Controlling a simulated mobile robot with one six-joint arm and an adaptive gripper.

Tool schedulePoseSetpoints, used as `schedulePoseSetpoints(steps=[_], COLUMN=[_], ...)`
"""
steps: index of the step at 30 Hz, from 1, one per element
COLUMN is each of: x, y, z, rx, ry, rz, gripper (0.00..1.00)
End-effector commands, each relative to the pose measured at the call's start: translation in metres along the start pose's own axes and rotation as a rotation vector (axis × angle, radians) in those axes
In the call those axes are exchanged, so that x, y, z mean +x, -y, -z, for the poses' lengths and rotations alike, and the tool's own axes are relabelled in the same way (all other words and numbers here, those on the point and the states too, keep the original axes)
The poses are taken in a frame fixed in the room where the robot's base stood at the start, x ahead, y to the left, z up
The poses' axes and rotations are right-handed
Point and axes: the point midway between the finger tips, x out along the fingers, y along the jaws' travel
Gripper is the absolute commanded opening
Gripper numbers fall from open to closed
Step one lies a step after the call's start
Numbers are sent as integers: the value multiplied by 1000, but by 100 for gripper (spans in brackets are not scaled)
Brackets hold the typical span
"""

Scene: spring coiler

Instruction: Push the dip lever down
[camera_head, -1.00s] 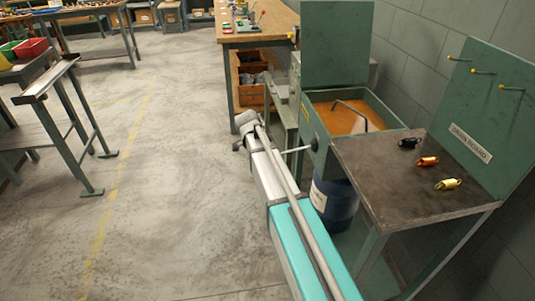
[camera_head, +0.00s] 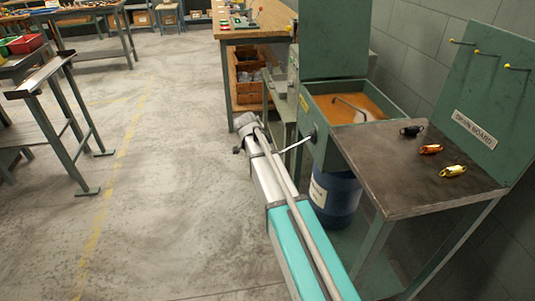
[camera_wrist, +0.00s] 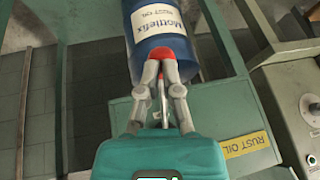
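The dip lever (camera_head: 295,145) is a thin pale rod on the side of the green oil tank (camera_head: 317,155). It slopes down from its pivot to its outer end beside my gripper (camera_head: 244,125). In the wrist view the lever's red ball knob (camera_wrist: 161,53) shows at the fingertips of my gripper (camera_wrist: 160,72). The fingers are drawn close together at the knob, and they overlap its near edge. The rod shows between the fingers. Whether they grip the knob or only press on it is not clear.
The drain board (camera_head: 400,175) at right holds black, orange and yellow springs. A wooden bench (camera_head: 250,33) stands behind.

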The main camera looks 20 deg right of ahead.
Motion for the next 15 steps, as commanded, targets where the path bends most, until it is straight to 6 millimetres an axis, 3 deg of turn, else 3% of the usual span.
schedulePoseSetpoints(steps=[15], x=[-2], y=[-3], z=[0], rx=[6], ry=[8], rz=[-11], gripper=[0])
